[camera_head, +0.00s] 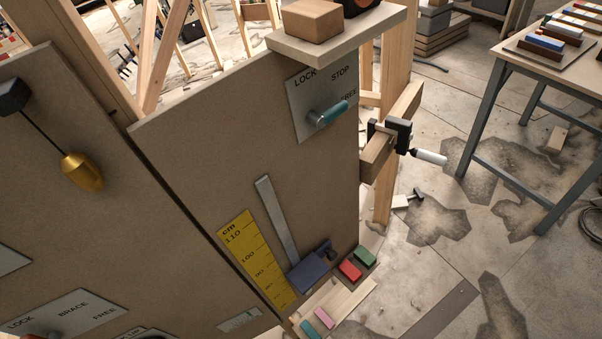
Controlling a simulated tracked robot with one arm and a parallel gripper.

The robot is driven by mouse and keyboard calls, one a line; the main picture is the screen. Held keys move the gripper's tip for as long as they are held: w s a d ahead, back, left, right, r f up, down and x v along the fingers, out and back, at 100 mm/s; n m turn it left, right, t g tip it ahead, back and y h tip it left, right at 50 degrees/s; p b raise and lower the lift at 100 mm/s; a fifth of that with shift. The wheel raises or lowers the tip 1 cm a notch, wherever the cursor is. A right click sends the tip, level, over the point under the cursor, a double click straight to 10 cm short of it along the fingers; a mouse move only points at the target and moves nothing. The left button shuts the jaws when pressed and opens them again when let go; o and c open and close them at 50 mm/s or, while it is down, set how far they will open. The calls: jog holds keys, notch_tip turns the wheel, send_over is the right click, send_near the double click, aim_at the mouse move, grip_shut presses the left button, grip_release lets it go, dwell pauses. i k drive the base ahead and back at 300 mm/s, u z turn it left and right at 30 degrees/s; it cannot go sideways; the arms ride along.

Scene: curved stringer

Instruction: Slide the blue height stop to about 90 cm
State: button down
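The blue height stop (310,270) is a dark blue block at the lower end of a grey metal rail (277,220) on a brown board. A plate (312,92) marked LOCK, STOP and FREE is higher on the board. Its teal lever (329,113) points right, toward FREE. My gripper is not in view.
A gold plumb bob (82,171) hangs at left. A shelf (340,45) with a wooden block juts out above the lever. A clamp (398,137) sticks out right. Red and green blocks (357,264) lie close right of the stop.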

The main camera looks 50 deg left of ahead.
aim_at(311, 269)
jog(key=u, duration=1.05)
jog(key=k, duration=1)
jog(key=z, duration=0.05)
